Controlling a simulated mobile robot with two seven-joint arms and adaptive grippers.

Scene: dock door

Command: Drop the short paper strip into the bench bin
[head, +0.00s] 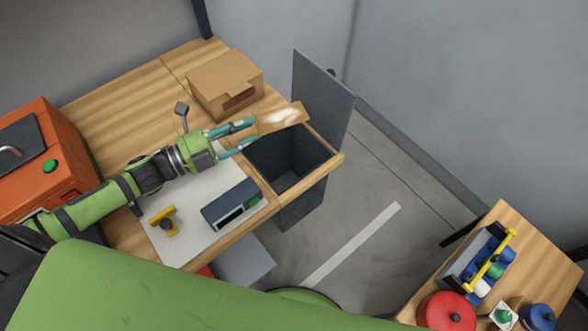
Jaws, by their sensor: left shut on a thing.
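My left gripper (254,131) comes in from the left over the bench, its teal fingers reaching the near end of a short brown strip (283,117) with a pale, whitish middle. The gripper is shut on this strip, which I take to be the paper strip. The strip appears over the back edge of the bench bin (322,171), and I cannot tell whether it touches the rim. The bin is a dark, deep, open box at the bench's right end, with a wooden rim; I see nothing inside. My right gripper is not in view.
A dark upright panel (322,92) stands behind the bin. A cardboard box (225,84) is at the back of the bench. A blue-grey device (231,205) and yellow tool (163,219) lie on a pale mat. An orange case (40,160) is at left.

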